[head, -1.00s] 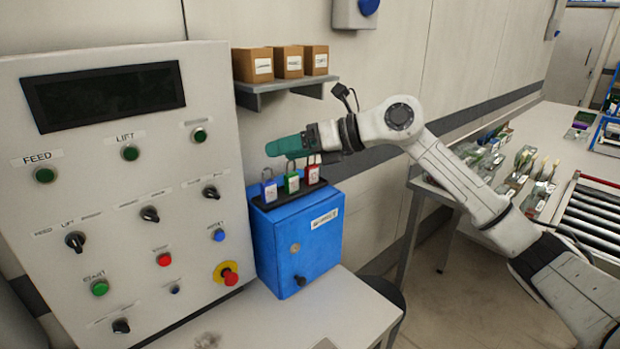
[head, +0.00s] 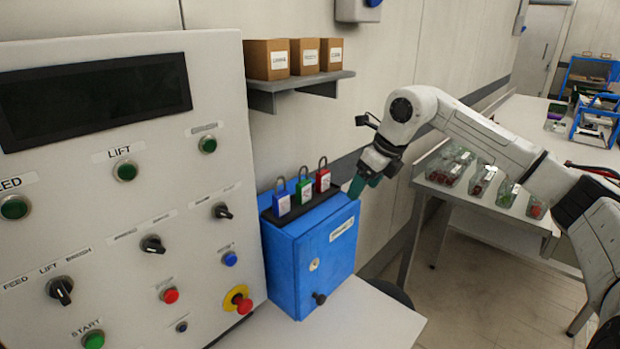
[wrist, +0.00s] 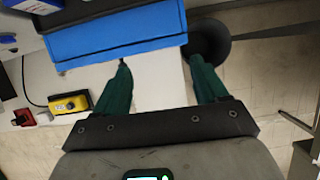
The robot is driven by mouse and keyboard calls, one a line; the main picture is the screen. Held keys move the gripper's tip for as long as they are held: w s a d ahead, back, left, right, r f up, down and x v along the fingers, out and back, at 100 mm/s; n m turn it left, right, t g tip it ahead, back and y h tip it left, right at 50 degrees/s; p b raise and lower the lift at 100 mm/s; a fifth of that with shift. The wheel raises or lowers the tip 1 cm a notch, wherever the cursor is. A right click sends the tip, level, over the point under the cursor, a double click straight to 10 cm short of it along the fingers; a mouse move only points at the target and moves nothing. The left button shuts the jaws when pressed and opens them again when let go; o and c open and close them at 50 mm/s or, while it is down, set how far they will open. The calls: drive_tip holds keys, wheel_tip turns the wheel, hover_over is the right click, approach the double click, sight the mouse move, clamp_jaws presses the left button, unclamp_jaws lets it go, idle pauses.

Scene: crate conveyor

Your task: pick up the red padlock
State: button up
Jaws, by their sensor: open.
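The red padlock (head: 322,181) stands upright, shackle up, at the right end of a black tray (head: 268,217) on top of the blue cabinet (head: 312,262). The red padlock is not visible there; the blue cabinet's edge (wrist: 120,35) lies ahead.
A shelf (head: 300,83) with small cardboard boxes (head: 267,60) hangs above the cabinet. A control panel (head: 120,200) with knobs and buttons stands at left. A yellow-and-black item (wrist: 69,103) shows in the wrist view. The table right of the cabinet (head: 385,318) is clear.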

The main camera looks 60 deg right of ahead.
sight(324, 171)
drive_tip(key=w, duration=0.2)
drive_tip(key=w+d+p, duration=0.1)
drive_tip(key=w, duration=0.2)
drive_tip(key=w+d, duration=0.1)
drive_tip(key=w, duration=0.2)
drive_tip(key=shift+w+p, duration=0.15)
drive_tip(key=shift+p, duration=0.2)
drive_tip(key=w, duration=0.2)
drive_tip(key=w+d, duration=0.1)
drive_tip(key=shift+w+p, duration=0.35)
drive_tip(key=shift+p, duration=0.05)
drive_tip(key=shift+w+f, duration=0.1)
drive_tip(key=shift+f, duration=0.65)
drive_tip(key=shift+w+d+f, duration=0.1)
drive_tip(key=shift+w+f, duration=0.15)
drive_tip(key=shift+f, duration=0.4)
drive_tip(key=c, duration=1.1)
